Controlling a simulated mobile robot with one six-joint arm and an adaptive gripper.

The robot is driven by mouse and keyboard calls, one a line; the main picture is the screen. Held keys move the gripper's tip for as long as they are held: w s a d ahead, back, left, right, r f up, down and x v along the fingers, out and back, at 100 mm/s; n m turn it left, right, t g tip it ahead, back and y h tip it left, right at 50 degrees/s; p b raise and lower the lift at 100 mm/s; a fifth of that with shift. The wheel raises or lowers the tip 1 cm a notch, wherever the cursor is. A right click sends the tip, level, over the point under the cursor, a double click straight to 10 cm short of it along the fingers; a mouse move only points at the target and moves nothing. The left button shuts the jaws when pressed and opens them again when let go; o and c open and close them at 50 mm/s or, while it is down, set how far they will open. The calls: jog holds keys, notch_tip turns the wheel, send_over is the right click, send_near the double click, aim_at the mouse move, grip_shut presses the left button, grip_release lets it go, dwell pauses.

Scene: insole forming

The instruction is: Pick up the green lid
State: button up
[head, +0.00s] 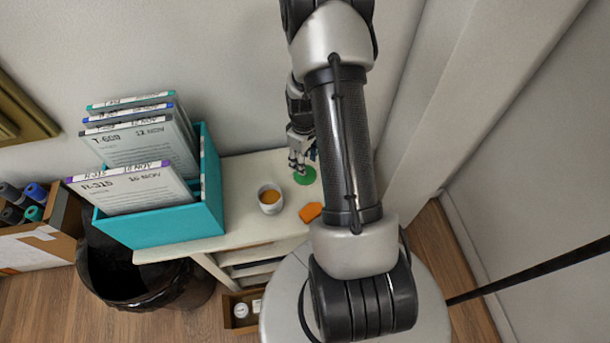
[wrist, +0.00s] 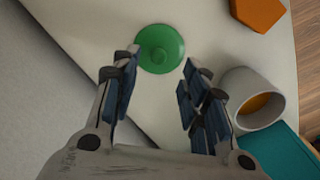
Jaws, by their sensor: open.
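The green lid (wrist: 160,47) is a round disc with a small knob in its middle. It lies flat on the pale table top near the wall. It also shows in the head view (head: 305,176), partly hidden by my gripper (head: 299,164). In the wrist view my gripper (wrist: 156,72) is open, with its blue-padded fingers apart and nothing between them. The lid lies just ahead of the fingertips, roughly centred between them. I cannot tell how high the fingertips are above the table.
A white mug (head: 270,199) with orange-brown contents stands near the lid, close to my right finger in the wrist view. An orange block (head: 311,212) lies near the table's front edge. A teal box (head: 165,232) of files stands at left. A bin (head: 138,283) is below.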

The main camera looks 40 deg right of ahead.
notch_tip(320, 180, down, 5)
jog(key=shift+s+d+f+b, duration=0.1)
jog(key=shift+d+f+b, duration=0.1)
jog(key=shift+b, duration=0.95)
jog(key=shift+r, duration=0.1)
grip_shut()
